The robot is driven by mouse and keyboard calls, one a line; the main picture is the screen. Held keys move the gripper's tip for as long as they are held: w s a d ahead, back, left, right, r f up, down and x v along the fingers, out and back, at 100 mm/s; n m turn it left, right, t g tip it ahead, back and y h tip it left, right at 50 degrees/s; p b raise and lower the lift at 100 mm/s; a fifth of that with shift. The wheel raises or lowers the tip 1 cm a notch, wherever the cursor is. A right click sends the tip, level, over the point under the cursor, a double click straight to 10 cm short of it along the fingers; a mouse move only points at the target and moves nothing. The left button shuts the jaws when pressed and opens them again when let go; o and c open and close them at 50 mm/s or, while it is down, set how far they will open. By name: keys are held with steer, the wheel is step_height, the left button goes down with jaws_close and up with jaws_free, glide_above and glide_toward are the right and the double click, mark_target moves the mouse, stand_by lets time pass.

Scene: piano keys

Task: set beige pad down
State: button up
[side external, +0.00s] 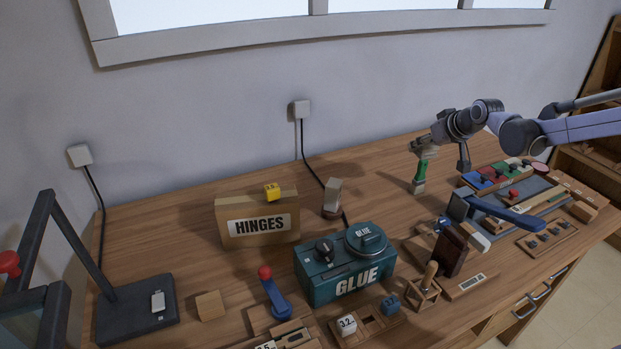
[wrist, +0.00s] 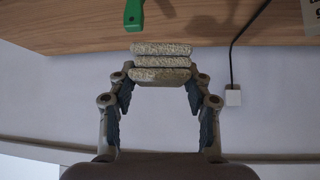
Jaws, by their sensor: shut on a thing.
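My gripper (wrist: 161,78) is shut on a beige pad (wrist: 160,75), a rough, speckled slab between its fingertips in the wrist view. Two more similar beige slabs show just past it, stacked or lined up with it; I cannot tell whether they are joined. In the side view my gripper (side external: 428,146) is above the back right of the wooden bench, with the beige pieces (side external: 423,149) at its tips. A green-handled tool (side external: 420,171) is right below them, and its green end (wrist: 133,14) shows in the wrist view. I cannot tell whether they touch.
The wooden bench (side external: 160,230) is crowded on the right with a blue-handled tool (side external: 505,214) and coloured pads (side external: 485,176). A teal glue box (side external: 345,275) and a hinges box (side external: 257,217) stand left of it. Bench left of the green tool is clear.

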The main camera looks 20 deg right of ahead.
steer(key=s+d+m+h, duration=0.2)
steer(key=d+m, duration=0.1)
steer(key=d, duration=2.1)
steer(key=w+a+f, duration=0.2)
steer(key=w+f, duration=0.1)
steer(key=f, duration=0.1)
steer(key=w+a+f, duration=0.1)
steer(key=w+f, duration=0.2)
steer(key=f, duration=0.1)
steer(key=w+a+f, duration=0.2)
steer(key=w+f, duration=0.1)
steer(key=f, duration=0.1)
steer(key=shift+a, duration=0.35)
steer(key=shift+f, duration=2.1)
steer(key=shift+f, duration=0.1)
steer(key=o, duration=1.1)
steer(key=shift+o, duration=0.2)
